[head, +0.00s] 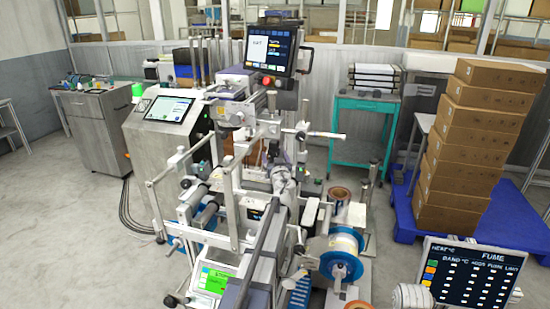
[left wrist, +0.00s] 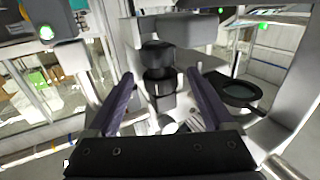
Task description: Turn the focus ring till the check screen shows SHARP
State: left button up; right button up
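My left gripper (left wrist: 163,100) is open in the left wrist view, its two dark purple fingers spread apart. A black stepped cylinder (left wrist: 157,55), which looks like the lens with its focus ring, stands ahead between the finger lines, with a gap on each side. In the head view my left gripper (head: 274,153) is among the machine's parts, and the ring cannot be made out there. A dark screen (head: 269,48) with white, blue and yellow text stands on top of the machine. Its wording is too small to read surely. My right gripper is not in view.
White machine bars (head: 231,190) and rollers crowd the arm. A blue reel (head: 342,255) is at the lower right. A tilted touch panel (head: 168,108) is on the left, a green-lit display (head: 214,281) below. Stacked cartons (head: 470,150) stand right. Floor is clear at left.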

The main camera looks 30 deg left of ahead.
pick_arm(q)
jog(key=v, duration=0.7)
jog(key=shift+s+d, duration=0.2)
jog(key=shift+s, duration=0.15)
jog(key=shift+w, duration=0.15)
jog(key=x, duration=0.8)
jog(key=shift+s+m+t+h, duration=0.25)
jog(key=shift+m+t+h, duration=0.15)
jog(key=shift+h, duration=0.1)
jog(key=shift+w, duration=0.1)
